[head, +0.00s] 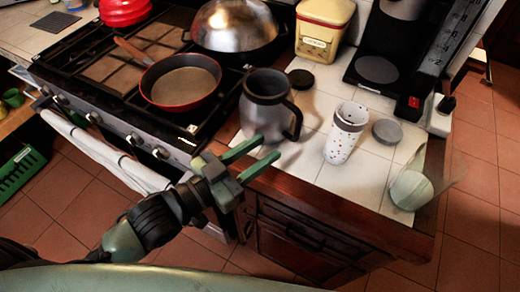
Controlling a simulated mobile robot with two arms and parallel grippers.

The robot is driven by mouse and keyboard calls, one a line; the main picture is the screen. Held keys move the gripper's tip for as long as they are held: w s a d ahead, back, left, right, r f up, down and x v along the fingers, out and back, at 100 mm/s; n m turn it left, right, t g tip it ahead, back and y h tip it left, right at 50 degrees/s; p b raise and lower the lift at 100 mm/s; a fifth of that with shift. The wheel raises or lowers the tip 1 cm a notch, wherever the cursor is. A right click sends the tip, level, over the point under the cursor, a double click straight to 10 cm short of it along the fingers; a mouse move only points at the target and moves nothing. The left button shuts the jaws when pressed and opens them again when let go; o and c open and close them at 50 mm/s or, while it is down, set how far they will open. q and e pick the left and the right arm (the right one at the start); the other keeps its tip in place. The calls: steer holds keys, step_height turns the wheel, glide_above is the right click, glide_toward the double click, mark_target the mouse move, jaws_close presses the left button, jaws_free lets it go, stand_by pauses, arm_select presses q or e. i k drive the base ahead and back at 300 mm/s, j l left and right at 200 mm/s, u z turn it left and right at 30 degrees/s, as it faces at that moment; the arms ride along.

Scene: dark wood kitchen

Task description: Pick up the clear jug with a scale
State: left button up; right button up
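A pale, greenish, partly see-through vessel (409,189) is at the right front corner of the white tiled counter (345,185). It looks tilted and best fits the clear jug; I cannot make out scale marks on it. My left gripper (270,147) is in front of the counter's left part, well to the left of that vessel. Its two green fingers are spread apart with nothing between them. The fingertips are close in front of a grey jug with a black handle (264,104); I cannot tell if they touch. My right gripper is not in view.
A speckled white cup (345,134), a grey round lid (387,132), a coffee machine (400,50) and a yellow tin (322,28) stand on the counter. A red pan (181,88) and a domed lid (234,25) are on the stove. Open tiled floor lies right.

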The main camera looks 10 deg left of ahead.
mark_target(437, 167)
steer(key=z, duration=1.1)
